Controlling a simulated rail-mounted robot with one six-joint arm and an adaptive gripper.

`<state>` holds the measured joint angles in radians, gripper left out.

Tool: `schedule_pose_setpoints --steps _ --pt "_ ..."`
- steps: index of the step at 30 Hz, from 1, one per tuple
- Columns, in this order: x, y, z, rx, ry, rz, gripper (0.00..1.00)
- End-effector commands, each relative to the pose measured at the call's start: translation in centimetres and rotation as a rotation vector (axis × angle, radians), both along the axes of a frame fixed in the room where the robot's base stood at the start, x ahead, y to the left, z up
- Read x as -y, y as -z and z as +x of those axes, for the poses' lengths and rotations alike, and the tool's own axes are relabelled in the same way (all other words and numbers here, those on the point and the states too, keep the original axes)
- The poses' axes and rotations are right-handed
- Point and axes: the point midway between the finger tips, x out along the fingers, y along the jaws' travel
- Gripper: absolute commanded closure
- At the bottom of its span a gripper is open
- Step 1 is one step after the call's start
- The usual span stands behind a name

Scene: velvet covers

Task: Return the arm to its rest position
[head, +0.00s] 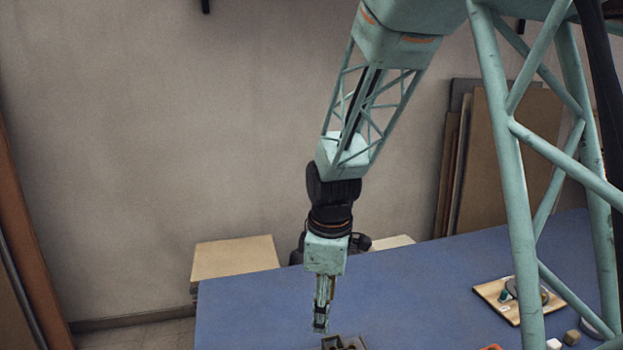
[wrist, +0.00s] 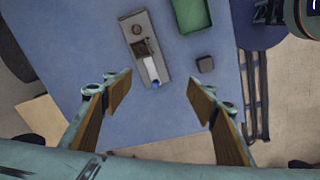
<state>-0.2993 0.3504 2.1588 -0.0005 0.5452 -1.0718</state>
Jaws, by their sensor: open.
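My gripper (head: 320,325) hangs down from my pale green arm near the bottom of the head view. In the wrist view my gripper (wrist: 161,98) has its two wood-toned pads wide apart with nothing between them. It is above the blue table (head: 420,295), which also shows in the wrist view (wrist: 95,75). A grey tray-like block (wrist: 128,24) with a round feature, a dark recess and a white piece with a blue end lies below and beyond the fingers, apart from them.
A green tray (wrist: 190,15) and a dark block (wrist: 205,64) lie on the table. At the right, a wooden board (head: 492,291) holds small items, partly behind my frame. Two small cubes are near it. Panels (head: 505,150) lean on the wall. The table's left half looks clear.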

Motion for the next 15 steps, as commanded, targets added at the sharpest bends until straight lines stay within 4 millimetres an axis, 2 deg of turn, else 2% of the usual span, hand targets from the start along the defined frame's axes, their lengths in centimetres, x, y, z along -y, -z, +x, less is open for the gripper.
schedule_pose_setpoints --steps 3,15 --pt "1.1 -2.0 -0.8 0.012 0.057 0.008 0.48" --pt "4.5 -7.6 -4.3 0.040 0.244 0.033 0.48"
